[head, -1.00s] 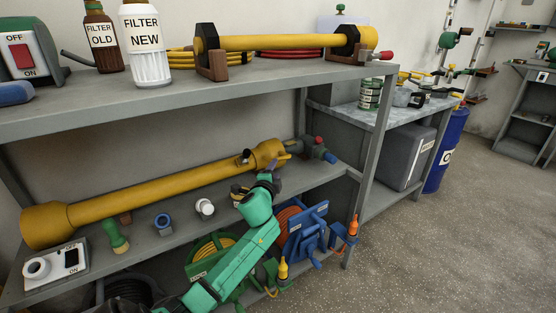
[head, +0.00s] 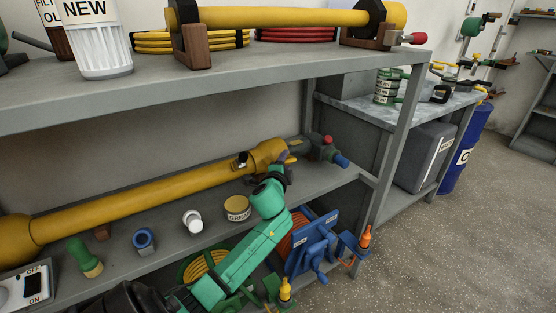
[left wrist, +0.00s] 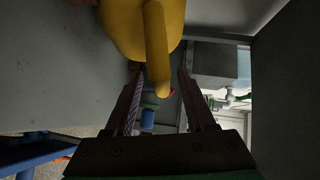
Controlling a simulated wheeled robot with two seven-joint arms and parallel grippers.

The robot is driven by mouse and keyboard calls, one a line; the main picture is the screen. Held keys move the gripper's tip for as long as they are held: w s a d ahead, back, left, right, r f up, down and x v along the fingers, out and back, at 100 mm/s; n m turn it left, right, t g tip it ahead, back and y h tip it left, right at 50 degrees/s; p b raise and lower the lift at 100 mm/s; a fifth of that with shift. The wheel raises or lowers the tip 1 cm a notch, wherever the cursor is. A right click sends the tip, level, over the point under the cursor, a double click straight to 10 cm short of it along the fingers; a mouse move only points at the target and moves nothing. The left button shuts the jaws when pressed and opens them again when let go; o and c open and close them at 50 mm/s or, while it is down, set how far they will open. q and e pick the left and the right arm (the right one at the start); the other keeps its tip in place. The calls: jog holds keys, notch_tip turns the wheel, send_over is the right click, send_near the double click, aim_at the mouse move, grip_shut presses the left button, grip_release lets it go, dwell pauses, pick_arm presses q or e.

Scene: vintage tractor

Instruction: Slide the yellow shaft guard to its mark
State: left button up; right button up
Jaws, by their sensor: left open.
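The yellow shaft guard (head: 140,198) lies along the lower shelf, a long tube with a wide bell at its left end and a thicker collar (head: 266,155) at its right end. My green left arm reaches up to that right end, and my left gripper (head: 284,168) is just in front of the collar, its fingers hard to make out there. In the left wrist view my left gripper (left wrist: 159,70) is open, with a yellow bar-like handle (left wrist: 156,45) of the guard between its fingers. I cannot tell whether they touch it. I cannot make out a mark. My right gripper is not in view.
A grease tin (head: 237,208), a white cap (head: 192,221), a blue ring (head: 144,240) and a green-handled tool (head: 84,257) stand in front of the guard. The upper shelf (head: 250,77) overhangs it. A blue reel (head: 308,244) sits below, near the shelf post (head: 400,140).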

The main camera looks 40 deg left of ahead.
pick_arm(q)
jog(key=shift+r, duration=0.1)
jog(key=shift+c, duration=0.9)
grip_shut()
jog(key=w+d+b, duration=0.3)
jog(key=w+b, duration=0.1)
jog(key=w, duration=0.6)
jog(key=shift+b, duration=0.35)
jog(key=shift+o, duration=1.3)
grip_release()
jog(key=shift+w+d, duration=0.1)
jog(key=shift+w, duration=0.05)
